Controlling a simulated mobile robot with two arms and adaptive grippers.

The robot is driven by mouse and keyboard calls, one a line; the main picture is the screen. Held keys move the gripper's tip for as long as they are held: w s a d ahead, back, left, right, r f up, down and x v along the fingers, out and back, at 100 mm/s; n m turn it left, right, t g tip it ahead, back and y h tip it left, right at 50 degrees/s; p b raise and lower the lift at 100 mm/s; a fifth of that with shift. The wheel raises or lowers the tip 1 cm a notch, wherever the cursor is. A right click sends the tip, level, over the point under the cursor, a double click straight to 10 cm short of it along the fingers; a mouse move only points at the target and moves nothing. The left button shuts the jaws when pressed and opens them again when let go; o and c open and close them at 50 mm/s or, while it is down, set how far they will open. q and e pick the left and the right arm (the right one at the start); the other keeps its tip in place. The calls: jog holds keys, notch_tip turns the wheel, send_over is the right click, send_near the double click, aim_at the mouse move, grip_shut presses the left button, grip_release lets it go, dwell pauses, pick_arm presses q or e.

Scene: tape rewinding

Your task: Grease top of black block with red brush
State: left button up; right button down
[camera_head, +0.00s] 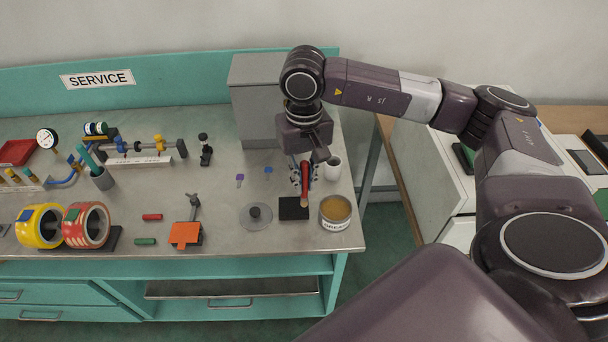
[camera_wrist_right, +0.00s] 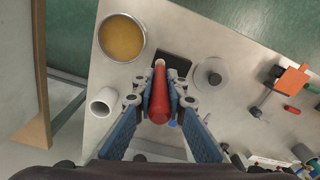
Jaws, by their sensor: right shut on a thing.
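The black block (camera_head: 290,213) lies flat near the front right of the bench. It also shows in the right wrist view (camera_wrist_right: 176,61), partly hidden by the brush. My right gripper (camera_head: 302,180) is shut on the red brush (camera_head: 304,190) and holds it with its tip pointing down at the block's right part. In the right wrist view the red brush (camera_wrist_right: 159,98) sits between the fingers, its pale tip over the block's edge. I cannot tell whether the tip touches the block. The open grease tin (camera_head: 335,211), full of yellow-brown grease, stands just right of the block. My left gripper is not in view.
A white cup (camera_head: 332,168) stands behind the tin. A clear disc lid with a dark knob (camera_head: 255,213) lies left of the block. An orange-plated clamp (camera_head: 186,233) and tape rolls (camera_head: 87,224) are further left. A grey box (camera_head: 254,100) stands behind.

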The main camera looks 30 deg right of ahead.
jog(key=shift+f+b, duration=1.05)
jog(key=shift+f, duration=0.1)
dwell(0.5)
